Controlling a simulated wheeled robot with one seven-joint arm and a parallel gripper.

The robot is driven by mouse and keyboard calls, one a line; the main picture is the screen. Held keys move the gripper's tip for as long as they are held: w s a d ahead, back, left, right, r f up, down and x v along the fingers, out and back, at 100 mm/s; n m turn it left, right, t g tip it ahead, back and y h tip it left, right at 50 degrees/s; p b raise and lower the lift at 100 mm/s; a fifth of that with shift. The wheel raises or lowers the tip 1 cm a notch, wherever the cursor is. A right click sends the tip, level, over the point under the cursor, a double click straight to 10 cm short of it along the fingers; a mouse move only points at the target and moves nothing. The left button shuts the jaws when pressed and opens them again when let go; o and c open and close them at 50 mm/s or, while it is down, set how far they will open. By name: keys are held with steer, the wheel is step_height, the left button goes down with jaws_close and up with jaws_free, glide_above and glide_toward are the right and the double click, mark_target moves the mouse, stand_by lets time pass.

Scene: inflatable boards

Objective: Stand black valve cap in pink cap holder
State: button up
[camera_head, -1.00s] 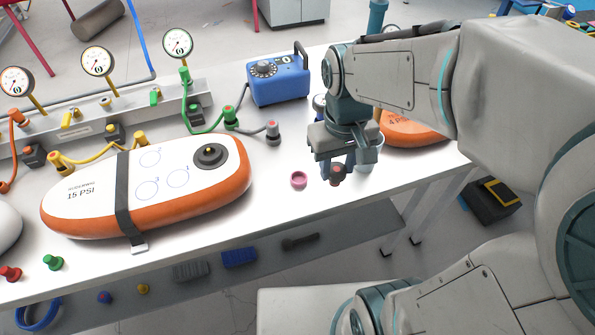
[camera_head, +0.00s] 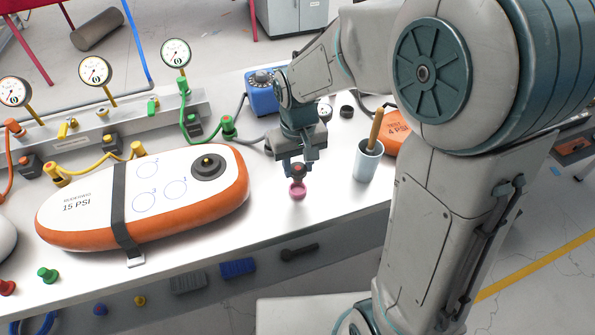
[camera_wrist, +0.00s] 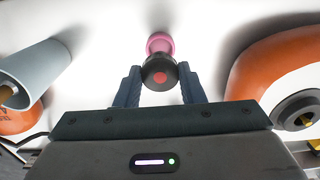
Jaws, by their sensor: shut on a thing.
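The black valve cap (camera_wrist: 159,74), with a red dot on its end, is held between the fingertips of my gripper (camera_wrist: 158,88). In the head view my gripper (camera_head: 298,165) points down above the bench, with the cap at its tips. The pink cap holder (camera_wrist: 160,42) stands on the white bench and also shows in the head view (camera_head: 298,191), directly under the cap. The cap overlaps the near part of the holder in the wrist view. I cannot tell whether the cap touches it.
A white and orange board marked 15 PSI (camera_head: 80,215) lies to the left. A grey cup (camera_head: 367,162) with a wooden handle in it stands to the right, before another orange board (camera_head: 397,133). A blue box (camera_head: 261,95) is behind. The bench's front edge is close to the holder.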

mark_target(298, 168)
steer(key=shift+f, duration=2.05)
steer(key=shift+f, duration=0.2)
steer(key=o, duration=0.9)
steer(key=shift+o, duration=0.2)
steer(key=shift+r, duration=0.1)
